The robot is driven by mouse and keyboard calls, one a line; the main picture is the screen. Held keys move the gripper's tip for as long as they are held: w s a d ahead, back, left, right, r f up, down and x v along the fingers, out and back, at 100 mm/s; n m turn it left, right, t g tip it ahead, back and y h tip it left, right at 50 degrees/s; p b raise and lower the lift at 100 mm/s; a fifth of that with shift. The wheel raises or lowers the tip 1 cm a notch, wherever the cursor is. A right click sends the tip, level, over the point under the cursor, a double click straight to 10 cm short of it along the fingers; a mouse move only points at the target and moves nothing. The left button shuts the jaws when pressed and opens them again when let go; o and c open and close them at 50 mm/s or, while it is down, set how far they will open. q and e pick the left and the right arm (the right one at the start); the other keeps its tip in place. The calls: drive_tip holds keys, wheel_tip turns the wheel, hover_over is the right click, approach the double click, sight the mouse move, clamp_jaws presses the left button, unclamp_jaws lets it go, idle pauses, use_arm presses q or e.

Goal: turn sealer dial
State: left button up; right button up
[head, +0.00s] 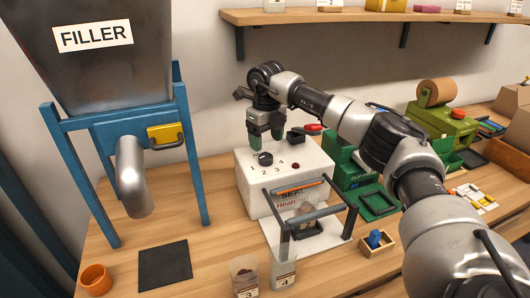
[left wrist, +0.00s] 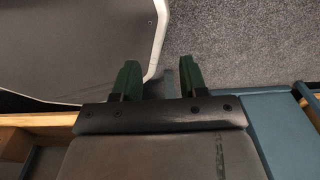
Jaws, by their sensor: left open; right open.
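The white sealer (head: 247,190) stands on the table in the middle of the head view. Its dial (head: 265,158) is a small black knob on the top face, with printed numbers around it. My right gripper (head: 265,138) is just above and behind the dial, fingers pointing down, open and empty. I cannot tell whether a fingertip touches the dial. My left gripper (left wrist: 160,78) shows only in the left wrist view, open and empty, away from the sealer above a grey floor.
The filler (head: 112,50) with its blue frame stands at left. A dark mat (head: 164,266), orange cup (head: 96,279) and labelled clear cups (head: 244,276) lie in front. Green machines (head: 440,122) stand at right, behind my right arm. A wooden shelf (head: 370,16) hangs above.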

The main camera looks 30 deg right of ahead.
sight(266, 156)
wheel_tip(266, 156, down, 6)
drive_tip(key=shift+w+r, duration=0.1)
drive_tip(key=shift+r, duration=0.15)
use_arm(q)
drive_tip(key=shift+w+r, duration=0.3)
drive_tip(key=shift+w, duration=0.6)
use_arm(e)
drive_tip(key=shift+c, duration=0.9)
use_arm(q)
drive_tip(key=shift+s, duration=0.3)
use_arm(e)
drive_tip(key=c, duration=0.7)
